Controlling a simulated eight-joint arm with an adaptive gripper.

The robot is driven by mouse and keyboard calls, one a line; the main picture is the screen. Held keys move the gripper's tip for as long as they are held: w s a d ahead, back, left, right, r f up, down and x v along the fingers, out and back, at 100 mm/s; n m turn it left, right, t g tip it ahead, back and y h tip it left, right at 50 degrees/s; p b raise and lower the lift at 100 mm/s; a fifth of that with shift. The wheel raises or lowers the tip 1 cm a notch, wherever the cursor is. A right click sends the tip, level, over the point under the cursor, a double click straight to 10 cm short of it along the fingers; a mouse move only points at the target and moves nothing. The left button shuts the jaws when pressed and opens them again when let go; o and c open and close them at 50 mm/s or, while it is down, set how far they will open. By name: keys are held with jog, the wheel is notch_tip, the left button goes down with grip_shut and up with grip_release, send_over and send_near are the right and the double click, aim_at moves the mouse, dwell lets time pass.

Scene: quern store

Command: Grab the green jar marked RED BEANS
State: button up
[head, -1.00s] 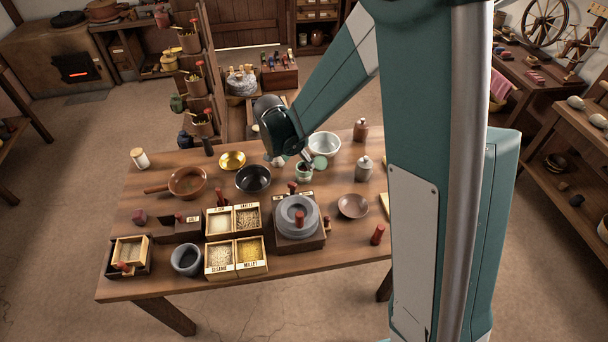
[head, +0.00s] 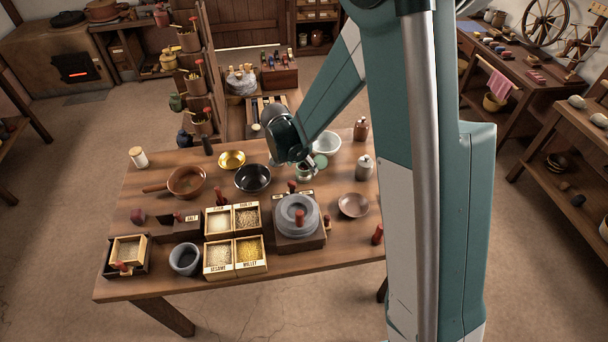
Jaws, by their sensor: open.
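A small green jar (head: 304,174) stands on the wooden table (head: 150,230), behind the grey quern and right of the black bowl. Its lettering is too small to read. A green round piece (head: 321,161), perhaps its lid, shows just beside it to the right. My gripper (head: 304,163) is open and points down at the jar, its fingers close over or around the jar's top. I cannot tell whether they touch it. My gripper hides part of the jar.
A black bowl (head: 253,178) and a brass bowl (head: 232,160) stand left of the jar. A pale metal bowl (head: 327,144) is behind it, a grey lidded jar (head: 364,168) to the right. The grey quern (head: 297,216) and grain boxes (head: 219,258) are in front.

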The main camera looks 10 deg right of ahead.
jog(key=shift+x, duration=1.05)
jog(key=c, duration=1.1)
jog(key=shift+r+p, duration=0.9)
jog(key=shift+r, duration=4.15)
